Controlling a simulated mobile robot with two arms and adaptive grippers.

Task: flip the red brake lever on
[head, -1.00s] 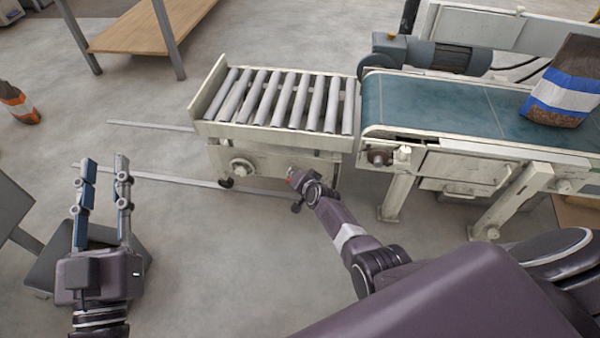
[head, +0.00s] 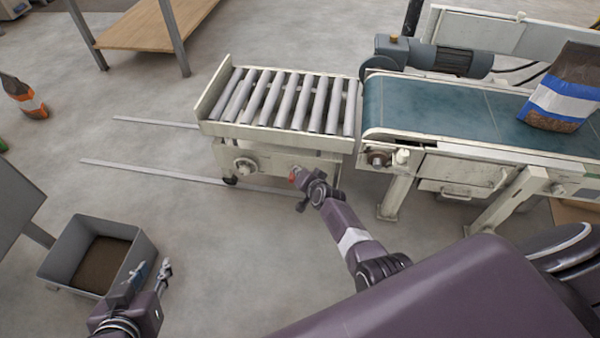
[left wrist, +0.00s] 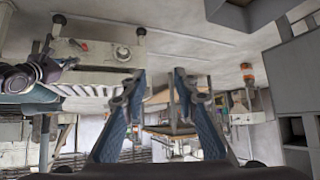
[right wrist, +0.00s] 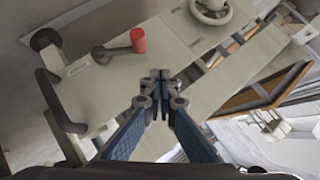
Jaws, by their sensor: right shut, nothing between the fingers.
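The red brake lever (head: 294,174) is on the front side panel of the roller cart (head: 270,156), partly hidden by my right arm. In the right wrist view its red end (right wrist: 138,40) and grey arm (right wrist: 112,50) show clearly against the pale panel. My right gripper (right wrist: 160,76) is shut and empty, apart from the lever in that picture, below and right of the red end. The lever also shows small in the left wrist view (left wrist: 84,47). My left gripper (left wrist: 159,78) is open and empty; in the head view (head: 152,272) it is by the grey bin.
A handwheel (head: 244,167) is on the same cart panel, left of the lever. A green belt conveyor (head: 450,108) with a bag (head: 563,90) stands right of the rollers. A grey bin (head: 142,258) is on the floor at left. Floor rails run left from the cart.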

